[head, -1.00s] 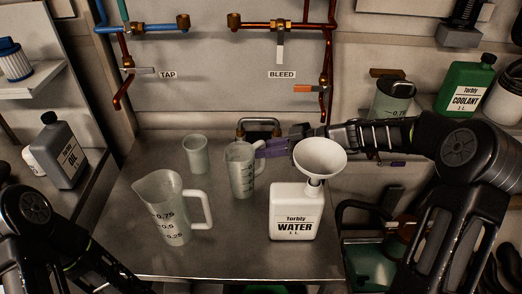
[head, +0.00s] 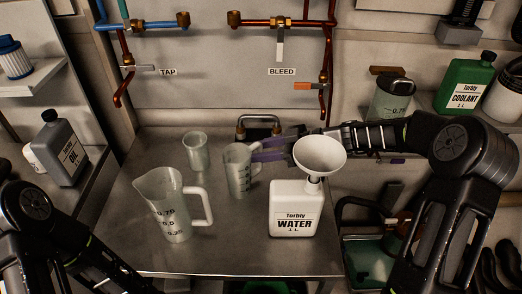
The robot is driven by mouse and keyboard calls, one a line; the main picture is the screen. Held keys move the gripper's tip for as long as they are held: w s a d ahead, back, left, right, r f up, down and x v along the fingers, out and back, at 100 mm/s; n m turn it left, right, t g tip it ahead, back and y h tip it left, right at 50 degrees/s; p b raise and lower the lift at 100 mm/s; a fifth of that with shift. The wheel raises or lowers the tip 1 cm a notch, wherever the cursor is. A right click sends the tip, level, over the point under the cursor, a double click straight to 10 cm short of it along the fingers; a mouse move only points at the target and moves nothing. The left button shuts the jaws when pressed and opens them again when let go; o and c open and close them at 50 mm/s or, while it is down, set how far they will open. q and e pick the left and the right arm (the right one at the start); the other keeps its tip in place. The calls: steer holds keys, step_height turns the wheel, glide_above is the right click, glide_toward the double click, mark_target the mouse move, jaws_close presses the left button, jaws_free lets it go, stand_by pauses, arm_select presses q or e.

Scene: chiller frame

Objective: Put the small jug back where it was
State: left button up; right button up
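The small jug (head: 238,171) is a translucent measuring jug standing upright on the metal bench, between the small beaker and the water bottle. My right gripper (head: 262,150) reaches in from the right behind the funnel. Its purple-grey fingers are spread apart at the jug's handle side; the handle is partly hidden, and I cannot tell whether a finger touches it. My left arm shows at the lower left, but its gripper is outside the view.
A large measuring jug (head: 168,215) stands front left and a small beaker (head: 196,152) behind it. A white water bottle (head: 295,212) with a funnel (head: 320,155) stands at the right, close to my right forearm. The bench (head: 225,250) is clear in front.

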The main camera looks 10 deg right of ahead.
steer(key=shift+r+p, duration=0.3)
steer(key=shift+p, duration=0.1)
steer(key=s+d+b, duration=0.2)
steer(key=s+d, duration=0.1)
steer(key=d, duration=0.4)
steer(key=s+d+r+b, duration=0.1)
steer(key=s+d, duration=0.3)
steer(key=d, duration=0.4)
steer(key=shift+r+b, duration=0.3)
steer(key=shift+b, duration=0.45)
